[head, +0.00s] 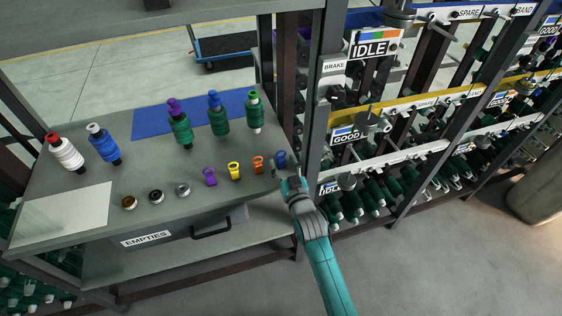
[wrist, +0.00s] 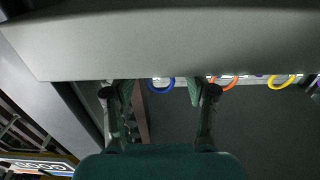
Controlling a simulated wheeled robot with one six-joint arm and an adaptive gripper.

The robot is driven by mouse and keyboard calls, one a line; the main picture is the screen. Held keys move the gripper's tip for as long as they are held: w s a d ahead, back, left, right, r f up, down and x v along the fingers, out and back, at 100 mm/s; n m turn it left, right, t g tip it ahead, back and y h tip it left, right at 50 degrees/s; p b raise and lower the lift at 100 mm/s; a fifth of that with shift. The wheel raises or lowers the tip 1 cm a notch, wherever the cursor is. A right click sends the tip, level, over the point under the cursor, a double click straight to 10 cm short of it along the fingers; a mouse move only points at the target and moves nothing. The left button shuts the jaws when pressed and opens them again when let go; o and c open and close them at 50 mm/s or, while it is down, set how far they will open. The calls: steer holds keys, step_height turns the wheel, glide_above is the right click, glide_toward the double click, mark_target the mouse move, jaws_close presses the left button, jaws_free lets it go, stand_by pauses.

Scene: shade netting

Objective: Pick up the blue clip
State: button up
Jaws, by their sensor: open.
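The blue clip (head: 281,158) stands at the right end of a row of clips on the grey bench, near its right front corner. My gripper (head: 285,174) is open and empty, just in front of the blue clip in the head view. In the wrist view, the blue clip's ring (wrist: 160,85) shows between the two spread fingers (wrist: 159,90), touching neither as far as I can tell. The rest of the clip is hidden there behind a broad grey surface.
An orange clip (head: 258,165), a yellow clip (head: 234,171) and a purple clip (head: 209,177) stand to the left. Green bobbins (head: 218,118) stand behind on a blue mat (head: 152,122). A rack post (head: 313,120) and spool rack rise close on the right.

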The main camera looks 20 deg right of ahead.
mark_target(282, 159)
steer(key=shift+w, duration=0.95)
steer(key=c, duration=1)
steer(key=shift+c, duration=0.2)
steer(key=shift+r, duration=0.1)
step_height(282, 159, up, 10)
steer(key=shift+f, duration=0.1)
